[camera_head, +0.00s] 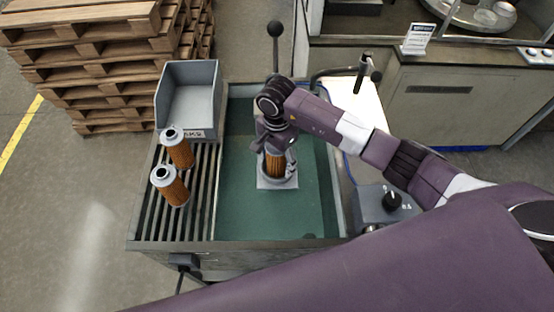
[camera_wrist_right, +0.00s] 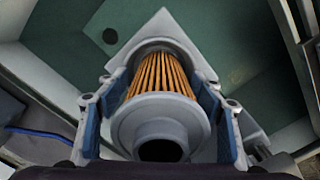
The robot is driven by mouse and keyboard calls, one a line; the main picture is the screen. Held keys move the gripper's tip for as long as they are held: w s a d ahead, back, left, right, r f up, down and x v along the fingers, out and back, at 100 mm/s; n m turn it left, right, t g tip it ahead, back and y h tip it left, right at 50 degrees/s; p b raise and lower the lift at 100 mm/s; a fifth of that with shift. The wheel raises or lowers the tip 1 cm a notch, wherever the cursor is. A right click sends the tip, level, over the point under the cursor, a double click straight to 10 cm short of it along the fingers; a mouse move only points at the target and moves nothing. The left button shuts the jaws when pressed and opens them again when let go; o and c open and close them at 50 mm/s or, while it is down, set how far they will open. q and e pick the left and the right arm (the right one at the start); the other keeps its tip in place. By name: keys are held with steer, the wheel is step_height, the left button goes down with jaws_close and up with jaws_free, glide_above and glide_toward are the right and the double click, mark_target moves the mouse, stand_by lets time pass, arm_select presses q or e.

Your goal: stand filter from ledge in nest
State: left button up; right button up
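An orange pleated filter with grey end caps (camera_head: 275,163) stands upright at the pale square nest (camera_head: 280,184) on the green surface. My right gripper (camera_head: 274,147) is above it, reaching down around its top. In the right wrist view the filter (camera_wrist_right: 162,80) lies between the two blue-padded fingers of the right gripper (camera_wrist_right: 162,105). The pads are right beside the near cap; whether they press on it is unclear. The filter's far end meets the nest plate (camera_wrist_right: 150,28); how deep it sits is hidden. My left gripper is not in view.
Two similar filters, a rear one (camera_head: 180,152) and a front one (camera_head: 171,187), stand on the slatted ledge (camera_head: 201,215) at the left. A grey bin (camera_head: 190,87) stands behind them. A control box with a black knob (camera_head: 391,204) is at right. The green surface (camera_head: 250,222) is clear in front.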

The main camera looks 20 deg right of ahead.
steer(key=shift+r+p, duration=0.55)
step_height(320, 180, up, 11)
steer(key=b, duration=0.4)
steer(key=shift+f, duration=0.15)
steer(key=shift+r, duration=0.45)
steer(key=shift+f, duration=0.1)
